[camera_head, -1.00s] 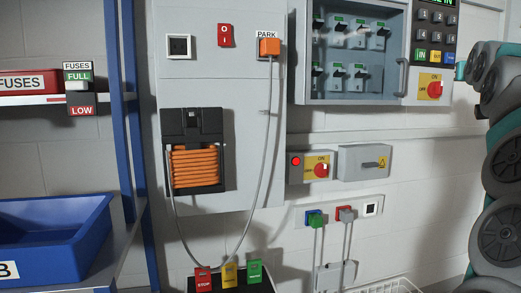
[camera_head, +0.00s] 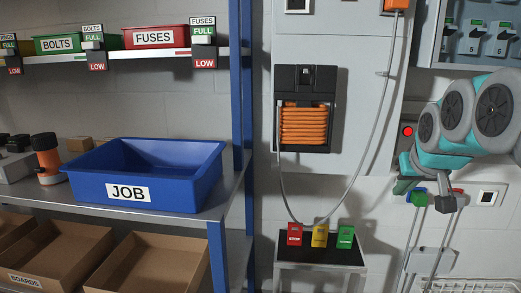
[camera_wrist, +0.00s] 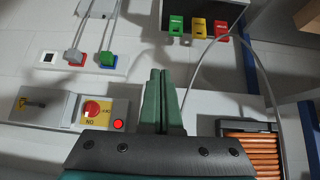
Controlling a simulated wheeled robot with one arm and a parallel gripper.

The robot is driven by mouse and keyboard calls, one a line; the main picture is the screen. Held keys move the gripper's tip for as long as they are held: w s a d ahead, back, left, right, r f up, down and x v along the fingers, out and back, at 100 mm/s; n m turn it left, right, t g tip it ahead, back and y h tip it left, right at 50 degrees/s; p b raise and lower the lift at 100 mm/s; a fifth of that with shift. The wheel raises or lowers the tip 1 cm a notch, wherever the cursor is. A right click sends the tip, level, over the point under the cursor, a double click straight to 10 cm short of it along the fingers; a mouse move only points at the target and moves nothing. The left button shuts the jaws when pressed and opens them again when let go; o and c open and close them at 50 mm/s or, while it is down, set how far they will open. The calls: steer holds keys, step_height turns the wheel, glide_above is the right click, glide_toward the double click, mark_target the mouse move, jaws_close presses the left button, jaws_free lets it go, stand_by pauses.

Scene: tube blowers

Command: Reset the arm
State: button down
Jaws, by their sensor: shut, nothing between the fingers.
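My arm reaches in from the right in the head view, with teal links and dark round joints. My gripper (camera_head: 404,186) is at its lower left end, in front of the wall near the blue and red plugs. In the wrist view, the two green fingers of my gripper (camera_wrist: 161,76) lie side by side, shut with nothing between them. The wall behind them appears upside down.
A blue JOB bin (camera_head: 185,190) stands on the shelf at left, beside a blue post (camera_head: 241,90). An orange coiled hose (camera_head: 305,124) hangs on the wall. A small table (camera_head: 320,255) carries red, yellow and green tags. A red rotary switch (camera_wrist: 92,109) shows in the wrist view.

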steer(key=s+a+f+n+g+y, duration=0.1)
steer(key=s+a+f+g, duration=0.3)
steer(key=s+a+f, duration=0.7)
steer(key=s+a+f+g, duration=0.2)
steer(key=s+f, duration=0.4)
steer(key=s, duration=0.3)
steer(key=s+a+f+g, duration=0.1)
steer(key=s+f+g, duration=0.2)
steer(key=s+f, duration=0.4)
steer(key=s, duration=0.3)
steer(key=shift+s+a+n+g+y, duration=0.25)
steer(key=shift+a+n+g+y, duration=0.05)
steer(key=shift+a+n, duration=0.1)
